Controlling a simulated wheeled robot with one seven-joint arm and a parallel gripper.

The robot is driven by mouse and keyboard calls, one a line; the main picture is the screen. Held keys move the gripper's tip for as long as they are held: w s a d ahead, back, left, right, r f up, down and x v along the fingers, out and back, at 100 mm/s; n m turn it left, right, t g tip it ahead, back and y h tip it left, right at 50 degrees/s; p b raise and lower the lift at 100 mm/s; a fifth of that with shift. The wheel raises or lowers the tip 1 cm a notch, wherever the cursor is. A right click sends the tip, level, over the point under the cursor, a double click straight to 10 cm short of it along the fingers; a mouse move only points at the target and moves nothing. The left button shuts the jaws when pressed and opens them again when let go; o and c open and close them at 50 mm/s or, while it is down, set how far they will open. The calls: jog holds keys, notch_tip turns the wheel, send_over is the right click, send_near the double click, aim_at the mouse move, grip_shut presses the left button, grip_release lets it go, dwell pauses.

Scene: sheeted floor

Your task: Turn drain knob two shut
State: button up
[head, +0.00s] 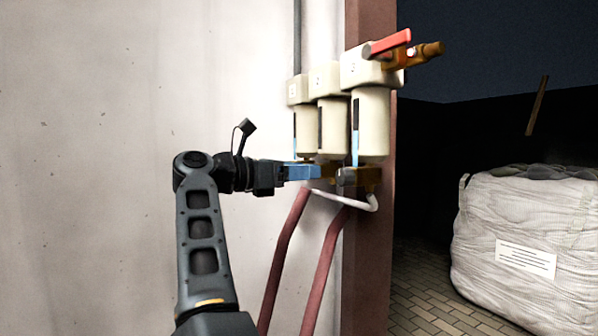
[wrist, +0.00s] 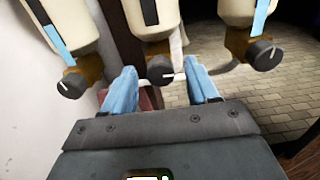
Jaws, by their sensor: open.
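Three cream filter bowls hang in a row, each with a dark round drain knob on a brass fitting below. In the wrist view the middle bowl (wrist: 150,14) has its knob (wrist: 160,69) between my fingertips, with its white mark pointing right. The left knob (wrist: 71,86) and right knob (wrist: 264,56) lie outside the fingers. My gripper (wrist: 159,76) is open, with one blue finger on each side of the middle knob; contact is not visible. In the head view my gripper (head: 318,172) reaches under the bowls from the left, and the middle knob is hidden there.
A red lever (head: 388,43) sits at the top right of the bowls. A white bent pipe (head: 350,200) and dark red tubes (head: 283,250) run below my gripper. A brown column (head: 370,250) stands behind. A white sack (head: 505,250) stands on paving at right.

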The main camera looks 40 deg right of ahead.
jog(key=c, duration=1)
jog(key=shift+c, duration=0.2)
jog(key=shift+n, duration=0.3)
jog(key=shift+w+f+n+p, duration=0.15)
jog(key=shift+n+p, duration=2.25)
jog(key=shift+n, duration=1.9)
jog(key=shift+w+r+n+p, duration=0.1)
jog(key=shift+n+p, duration=2.25)
jog(key=shift+n, duration=1.95)
jog(key=shift+f, duration=0.1)
